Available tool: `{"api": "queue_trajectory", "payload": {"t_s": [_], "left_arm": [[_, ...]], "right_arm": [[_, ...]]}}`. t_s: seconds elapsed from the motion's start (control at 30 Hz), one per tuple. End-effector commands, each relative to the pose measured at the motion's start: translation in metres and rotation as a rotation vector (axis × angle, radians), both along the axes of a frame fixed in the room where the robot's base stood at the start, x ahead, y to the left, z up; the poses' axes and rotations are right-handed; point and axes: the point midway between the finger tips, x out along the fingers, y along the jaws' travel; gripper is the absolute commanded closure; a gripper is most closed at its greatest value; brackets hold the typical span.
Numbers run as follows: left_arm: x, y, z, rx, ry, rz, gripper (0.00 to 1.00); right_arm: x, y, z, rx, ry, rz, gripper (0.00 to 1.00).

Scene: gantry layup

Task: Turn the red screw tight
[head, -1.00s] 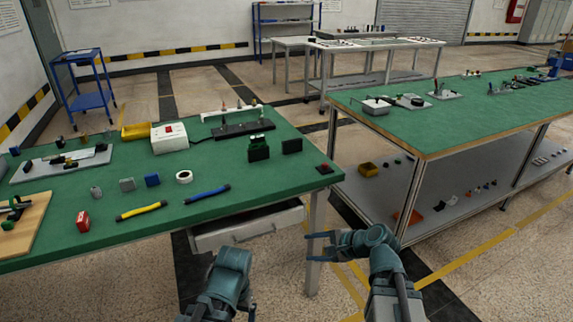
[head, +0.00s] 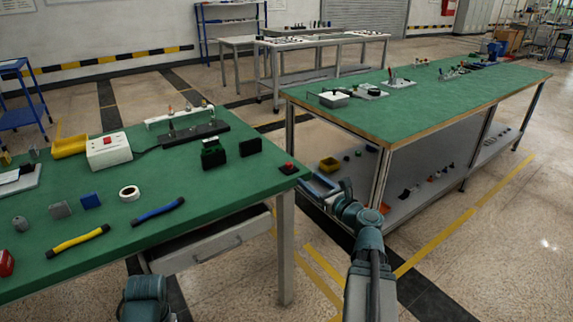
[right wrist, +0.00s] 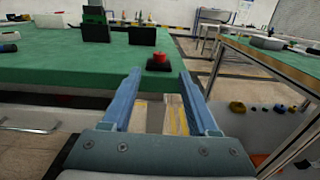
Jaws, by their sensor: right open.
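The red screw (head: 288,166) shows as a small red head on a dark square base at the right corner of the near green table. In the right wrist view the red screw (right wrist: 161,59) stands upright on its base (right wrist: 160,67), ahead of the gap between the fingers. My right gripper (head: 317,184) is just off that table corner. Its blue fingers (right wrist: 157,88) are apart with nothing between them, and they do not touch the screw. My left arm shows at the bottom of the head view, but its gripper is out of the picture.
The near table (head: 215,185) also holds a white box (head: 108,152), a dark green block (head: 213,153), a black block (head: 250,147) and a blue-handled tool (head: 158,212). A drawer (head: 215,245) sits under its edge. A second green bench (head: 430,105) stands to the right.

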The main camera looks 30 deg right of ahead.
Motion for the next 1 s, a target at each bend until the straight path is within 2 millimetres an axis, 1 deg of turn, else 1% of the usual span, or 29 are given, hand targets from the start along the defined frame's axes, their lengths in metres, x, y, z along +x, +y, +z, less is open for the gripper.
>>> {"api": "queue_trajectory", "payload": {"t_s": [0.03, 0.2, 0.4, 0.5, 0.7, 1.0], "left_arm": [[0.0, 0.0, 0.0, 0.0, 0.0, 0.0, 0.06], [0.0, 0.0, 0.0, 0.0, 0.0, 0.0, 0.06], [0.0, 0.0, 0.0, 0.0, 0.0, 0.0, 0.06], [0.0, 0.0, 0.0, 0.0, 0.0, 0.0, 0.06], [0.0, 0.0, 0.0, 0.0, 0.0, 0.0, 0.06], [0.0, 0.0, 0.0, 0.0, 0.0, 0.0, 0.06]], "right_arm": [[0.013, 0.0, 0.0, -0.001, 0.0, 0.004, 0.4], [0.05, 0.002, 0.0, -0.002, 0.001, 0.004, 0.4], [0.087, 0.005, 0.0, -0.002, 0.001, 0.004, 0.4], [0.1, 0.006, 0.0, -0.002, 0.001, 0.003, 0.4], [0.116, 0.008, 0.0, -0.003, 0.001, 0.002, 0.4], [0.119, 0.008, 0.0, -0.003, 0.001, 0.001, 0.4]]}}
